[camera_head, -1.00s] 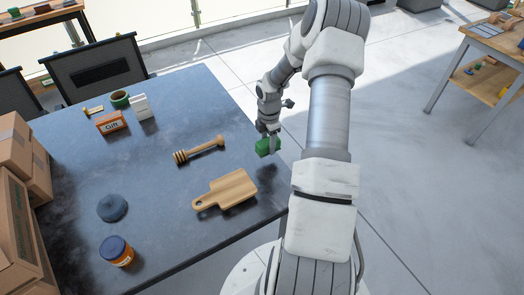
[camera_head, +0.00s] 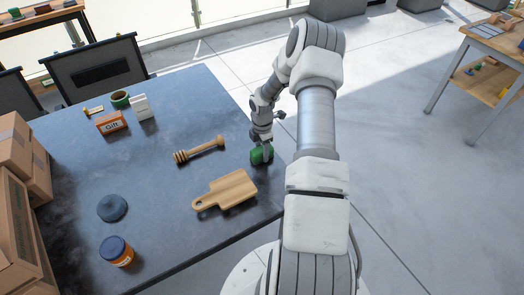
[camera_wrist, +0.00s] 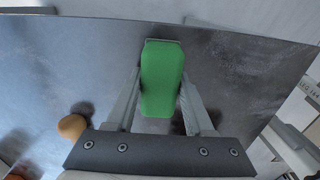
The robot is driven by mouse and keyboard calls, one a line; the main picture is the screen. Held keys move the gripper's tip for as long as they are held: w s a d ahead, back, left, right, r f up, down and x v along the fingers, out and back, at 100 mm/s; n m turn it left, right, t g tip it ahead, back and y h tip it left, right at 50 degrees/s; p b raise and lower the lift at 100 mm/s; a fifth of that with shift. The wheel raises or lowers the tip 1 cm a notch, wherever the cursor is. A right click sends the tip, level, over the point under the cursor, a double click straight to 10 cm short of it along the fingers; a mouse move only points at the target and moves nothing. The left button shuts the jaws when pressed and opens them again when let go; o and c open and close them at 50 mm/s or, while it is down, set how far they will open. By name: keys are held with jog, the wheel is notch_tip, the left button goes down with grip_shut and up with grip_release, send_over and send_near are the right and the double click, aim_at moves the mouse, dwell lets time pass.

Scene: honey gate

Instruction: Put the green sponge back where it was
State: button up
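The green sponge (camera_head: 261,155) is at the right edge area of the dark table (camera_head: 160,222), beyond the wooden cutting board. My gripper (camera_head: 264,151) is shut on it from above. In the wrist view the sponge (camera_wrist: 161,78) stands lengthwise between the two fingers (camera_wrist: 161,100), which touch its sides. The sponge is at or just above the tabletop; I cannot tell whether it touches it.
The cutting board (camera_head: 226,191) lies just in front of the sponge and the honey dipper (camera_head: 199,149) to its left. A grey lid (camera_head: 112,208), a jar (camera_head: 116,251), a Gift box (camera_head: 112,124), a white box (camera_head: 140,107) and a green cup (camera_head: 120,99) stand farther left. Cardboard boxes (camera_head: 20,225) line the left edge.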

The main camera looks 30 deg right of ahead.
jog(key=o, duration=0.4)
notch_tip(320, 180, up, 12)
jog(key=shift+r+p, duration=0.2)
jog(key=shift+p, duration=0.1)
dwell(0.6)
